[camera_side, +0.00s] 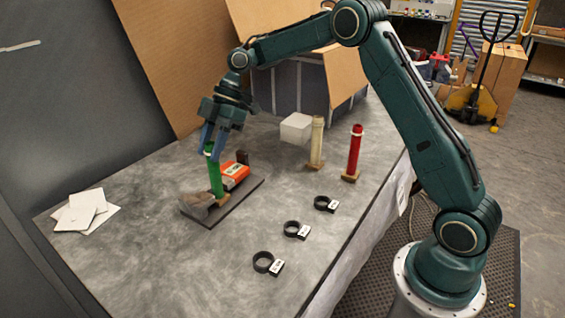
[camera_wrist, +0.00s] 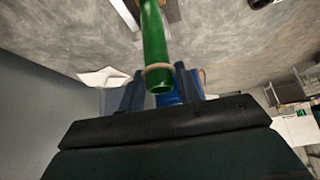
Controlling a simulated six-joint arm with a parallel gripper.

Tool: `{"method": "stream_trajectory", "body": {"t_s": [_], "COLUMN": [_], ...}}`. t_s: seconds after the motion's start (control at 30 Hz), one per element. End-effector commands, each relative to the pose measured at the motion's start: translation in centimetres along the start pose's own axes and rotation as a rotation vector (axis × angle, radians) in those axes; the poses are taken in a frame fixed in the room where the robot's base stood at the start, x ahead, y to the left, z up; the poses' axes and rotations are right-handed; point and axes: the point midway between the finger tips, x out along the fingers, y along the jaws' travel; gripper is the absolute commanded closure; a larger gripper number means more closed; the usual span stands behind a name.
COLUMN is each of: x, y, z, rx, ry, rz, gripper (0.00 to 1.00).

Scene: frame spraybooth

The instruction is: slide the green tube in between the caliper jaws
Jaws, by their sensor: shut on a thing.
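The green tube (camera_side: 215,183) is upright in my gripper (camera_side: 209,150), whose blue fingers are shut on its upper part. In the wrist view the tube (camera_wrist: 154,40) runs away from the fingers, with a tan band near its close end. The caliper, with an orange body (camera_side: 235,171) and grey jaws (camera_side: 196,201), lies on a dark plate (camera_side: 212,218). In the side view the tube's lower end is at the jaw area, beside the orange body. I cannot tell whether it is between the jaws or touches the plate.
A cream tube (camera_side: 317,145) and a red tube (camera_side: 354,152) stand to the right, near a white block (camera_side: 296,128). Several black rings with tags, one of them in front (camera_side: 263,262), lie along the near edge. White sheets (camera_side: 82,212) lie at left.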

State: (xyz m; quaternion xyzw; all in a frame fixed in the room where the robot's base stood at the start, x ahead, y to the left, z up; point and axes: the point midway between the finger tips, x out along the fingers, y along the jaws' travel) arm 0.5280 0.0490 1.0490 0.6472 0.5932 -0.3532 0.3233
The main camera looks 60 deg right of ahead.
Motion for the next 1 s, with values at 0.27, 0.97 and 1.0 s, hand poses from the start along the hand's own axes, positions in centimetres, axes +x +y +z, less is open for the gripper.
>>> {"method": "stream_trajectory", "body": {"t_s": [0.27, 0.97, 1.0], "x": [0.02, 0.03, 0.06], "y": [0.48, 0.57, 0.56], "z": [-0.08, -0.08, -0.05], "rx": [-0.001, 0.000, 0.000], "ry": [0.000, 0.000, 0.000], "rz": [0.001, 0.001, 0.000], "gripper": [1.00, 0.41, 0.41]}}
